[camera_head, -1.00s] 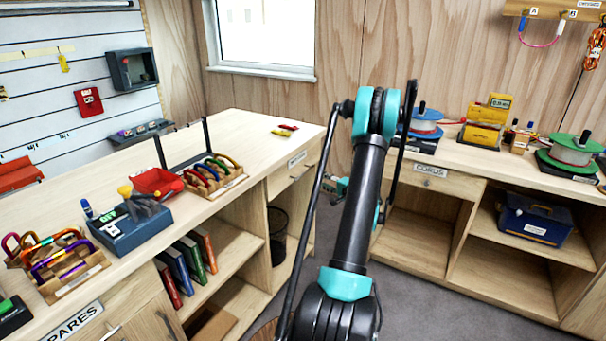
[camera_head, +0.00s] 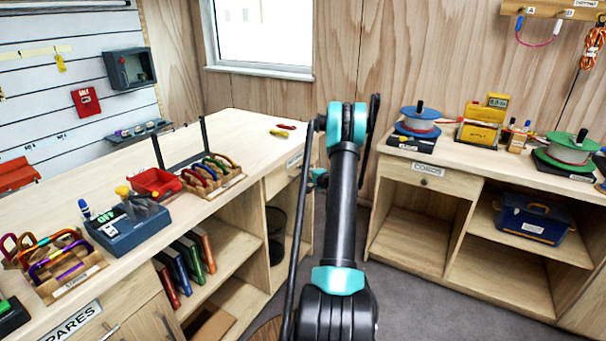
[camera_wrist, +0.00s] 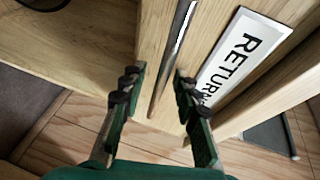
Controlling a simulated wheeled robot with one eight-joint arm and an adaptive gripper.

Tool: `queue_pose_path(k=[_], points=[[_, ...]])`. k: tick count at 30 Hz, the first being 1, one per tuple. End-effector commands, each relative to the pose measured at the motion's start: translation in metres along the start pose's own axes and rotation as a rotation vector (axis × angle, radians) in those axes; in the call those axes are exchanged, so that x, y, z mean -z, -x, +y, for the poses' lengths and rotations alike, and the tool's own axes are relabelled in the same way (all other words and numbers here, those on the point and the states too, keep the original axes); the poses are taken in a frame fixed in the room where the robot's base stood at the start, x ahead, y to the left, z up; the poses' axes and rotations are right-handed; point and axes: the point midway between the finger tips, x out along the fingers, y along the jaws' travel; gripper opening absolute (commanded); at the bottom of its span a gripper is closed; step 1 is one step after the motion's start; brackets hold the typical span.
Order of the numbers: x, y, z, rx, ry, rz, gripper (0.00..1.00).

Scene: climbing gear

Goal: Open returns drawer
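The returns drawer (camera_head: 278,183) is at the right end of the left bench and looks shut in the head view. Its white label (camera_head: 295,160) is partly covered by my arm there. In the wrist view the RETURNS label (camera_wrist: 240,60) is at the upper right, with a slim metal bar handle (camera_wrist: 176,50) beside it. My gripper (camera_wrist: 156,82) is open, with dark green fingers on either side of the handle's lower part. I cannot tell whether a finger touches the bar. In the head view the gripper is mostly hidden behind my arm.
The left bench top (camera_head: 235,125) holds carabiner racks, a red tray (camera_head: 157,182) and a blue device (camera_head: 130,226). A dark bin (camera_head: 276,222) stands under the drawer. The cords bench (camera_head: 450,168) is at the right. Grey floor lies between the benches.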

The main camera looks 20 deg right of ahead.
Motion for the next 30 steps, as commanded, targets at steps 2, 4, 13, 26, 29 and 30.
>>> queue_pose_path(k=[2,4,13,26,29,30], points=[[0.0000,-0.0004,0.0000,0.000,0.000,0.000,0.31],[-0.0001,-0.0002,0.0000,0.000,0.000,0.000,0.31],[-0.0002,0.0000,-0.0001,0.000,0.000,0.000,0.02],[-0.0001,0.0001,0.0001,0.000,0.000,-0.001,0.00],[0.0022,0.0009,0.0005,-0.001,0.000,0.000,0.00],[0.0043,0.0016,0.0009,-0.001,0.000,0.000,0.00]])
